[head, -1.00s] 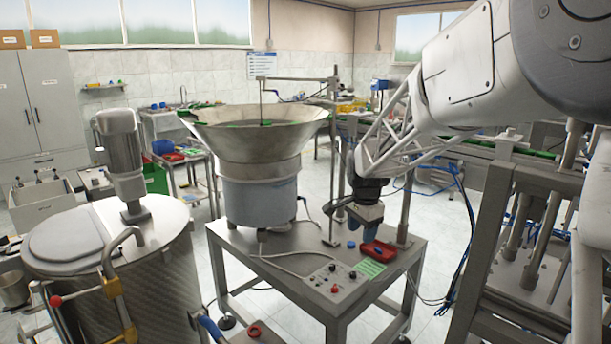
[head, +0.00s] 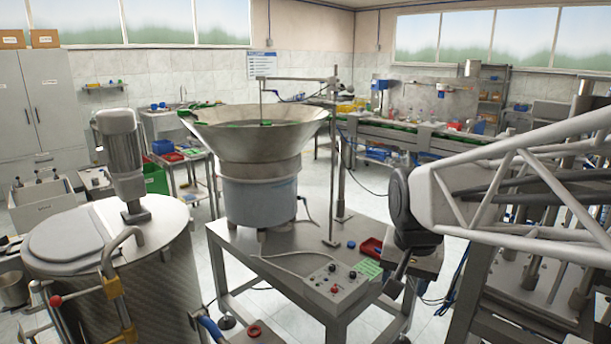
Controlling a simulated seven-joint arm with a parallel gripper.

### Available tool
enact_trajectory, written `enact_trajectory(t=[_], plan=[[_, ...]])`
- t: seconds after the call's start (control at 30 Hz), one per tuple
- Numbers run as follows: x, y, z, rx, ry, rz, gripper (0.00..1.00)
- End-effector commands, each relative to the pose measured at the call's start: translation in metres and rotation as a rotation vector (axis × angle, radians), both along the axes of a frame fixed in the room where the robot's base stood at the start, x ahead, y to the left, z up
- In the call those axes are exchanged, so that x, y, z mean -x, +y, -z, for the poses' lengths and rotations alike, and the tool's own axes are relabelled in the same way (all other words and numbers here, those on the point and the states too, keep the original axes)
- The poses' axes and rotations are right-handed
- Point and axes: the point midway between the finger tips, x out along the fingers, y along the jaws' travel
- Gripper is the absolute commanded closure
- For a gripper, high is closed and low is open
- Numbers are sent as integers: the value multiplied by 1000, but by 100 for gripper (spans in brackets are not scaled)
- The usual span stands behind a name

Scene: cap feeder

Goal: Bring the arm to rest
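My arm reaches in from the right edge in the head view, its white lattice link ending in a dark wrist joint. My gripper (head: 401,266) hangs below that joint over the right end of the steel table. It is small, dark and seen at an angle, so its finger gap does not show. I see no object held in it, but part of it is hidden. A red tray (head: 371,248) lies on the table just left of the gripper, partly hidden behind the wrist. A blue cap (head: 351,245) lies beside the tray.
The feeder bowl (head: 255,135) stands on the steel table (head: 275,262), with a control box (head: 335,290) and a green card (head: 368,268) near the front. A lidded steel drum (head: 110,250) stands at the left. A conveyor (head: 405,138) runs behind the arm.

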Motion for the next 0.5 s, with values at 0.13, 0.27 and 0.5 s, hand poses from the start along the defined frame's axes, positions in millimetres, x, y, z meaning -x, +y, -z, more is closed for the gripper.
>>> enact_trajectory(t=[0.13,0.27,0.5], plan=[[41,-3,3,19,-15,-92,46],[74,-5,9,38,-26,-175,46],[124,-7,23,68,-40,-305,46]])
